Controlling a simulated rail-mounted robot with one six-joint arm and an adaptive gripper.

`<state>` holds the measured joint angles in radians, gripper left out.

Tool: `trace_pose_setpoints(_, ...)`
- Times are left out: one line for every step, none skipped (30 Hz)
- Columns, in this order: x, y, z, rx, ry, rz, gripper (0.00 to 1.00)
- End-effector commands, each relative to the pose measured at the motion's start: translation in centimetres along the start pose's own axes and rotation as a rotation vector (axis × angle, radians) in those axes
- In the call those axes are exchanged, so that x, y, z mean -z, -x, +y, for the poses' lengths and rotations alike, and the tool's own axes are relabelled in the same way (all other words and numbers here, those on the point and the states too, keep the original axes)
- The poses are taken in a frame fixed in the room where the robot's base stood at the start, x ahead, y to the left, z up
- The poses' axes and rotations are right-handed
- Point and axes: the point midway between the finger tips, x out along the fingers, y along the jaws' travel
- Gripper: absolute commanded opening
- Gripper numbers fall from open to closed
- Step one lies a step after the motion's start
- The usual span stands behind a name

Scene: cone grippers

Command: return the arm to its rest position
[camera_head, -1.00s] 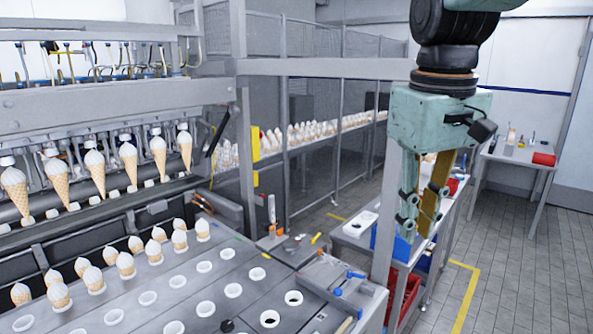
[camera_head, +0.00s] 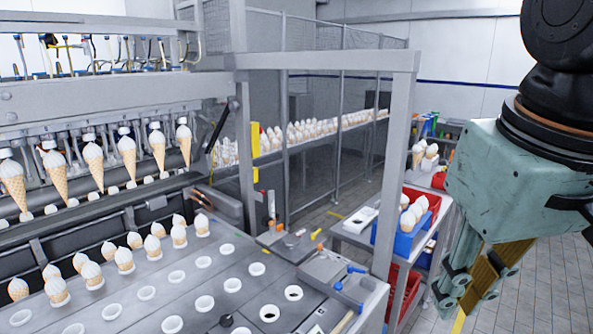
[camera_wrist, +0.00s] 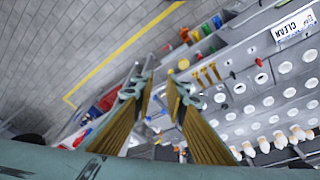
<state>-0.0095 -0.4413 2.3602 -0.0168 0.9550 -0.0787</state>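My gripper (camera_head: 468,290) hangs at the right side of the head view, pointing down, with its teal body and gold-coloured finger pads partly cut by the frame edge. In the wrist view the two fingers of my gripper (camera_wrist: 160,92) stand apart with an empty gap between them. It is open and holds nothing. The floor, a bench and the tray plate show below and beyond the fingers.
A cone machine with hanging cones (camera_head: 95,160) stands at left, above a holed tray plate (camera_head: 225,262). A grey post (camera_head: 393,170) stands between the machine and a side bench. The bench carries a blue bin (camera_head: 407,240) with cones. Tiled floor (camera_head: 550,275) is free at right.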

Motion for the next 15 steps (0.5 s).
trace_pose_setpoints(-0.9, -0.2, -0.1, 0.000, -0.009, 0.009, 0.13)
trace_pose_setpoints(-1.4, -0.3, -0.1, 0.000, -0.015, 0.014, 0.13)
trace_pose_setpoints(-2.0, -0.4, -0.2, 0.001, -0.024, 0.021, 0.13)
trace_pose_setpoints(-2.5, -0.5, -0.3, 0.001, -0.030, 0.026, 0.13)
trace_pose_setpoints(-3.0, -0.7, -0.3, 0.001, -0.036, 0.030, 0.13)
trace_pose_setpoints(-3.6, -0.8, -0.4, 0.002, -0.043, 0.036, 0.13)
trace_pose_setpoints(-4.0, -0.9, -0.5, 0.002, -0.049, 0.041, 0.13)
trace_pose_setpoints(-4.5, -1.1, -0.5, 0.003, -0.055, 0.044, 0.13)
trace_pose_setpoints(-5.0, -1.2, -0.6, 0.003, -0.063, 0.049, 0.13)
trace_pose_setpoints(-5.3, -1.3, -0.6, 0.003, -0.068, 0.054, 0.13)
trace_pose_setpoints(-5.7, -1.4, -0.7, 0.004, -0.072, 0.058, 0.13)
trace_pose_setpoints(-6.1, -1.6, -0.7, 0.004, -0.077, 0.061, 0.13)
trace_pose_setpoints(-6.4, -1.7, -0.7, 0.005, -0.081, 0.064, 0.13)
trace_pose_setpoints(-6.6, -1.8, -0.8, 0.005, -0.084, 0.067, 0.13)
trace_pose_setpoints(-6.8, -1.8, -0.8, 0.005, -0.088, 0.070, 0.13)
